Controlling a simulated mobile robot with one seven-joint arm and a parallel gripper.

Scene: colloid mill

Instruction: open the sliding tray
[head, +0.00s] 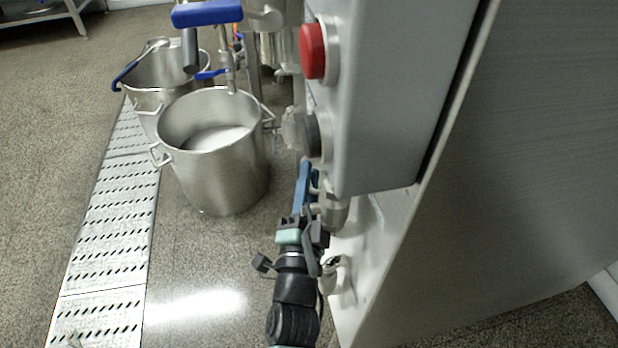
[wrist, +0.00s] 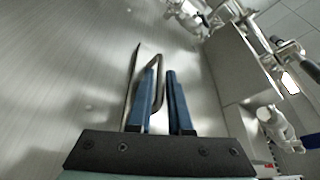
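The sliding tray shows only as a bent metal handle (wrist: 159,66), apparently its own, standing out from a grey metal face with a dark narrow gap beside it in the wrist view. My gripper (wrist: 162,74) has two blue fingers, set apart, with the handle's rod running between them. In the head view my gripper (head: 305,166) is beside the cabinet, below the control box. The handle is hidden there.
A grey control box (head: 395,90) with a red button (head: 312,51) overhangs my gripper at the right. A metal pot (head: 222,165) stands on the floor to the left, with another pot (head: 150,75) behind it. A perforated drain strip (head: 110,230) runs along the floor.

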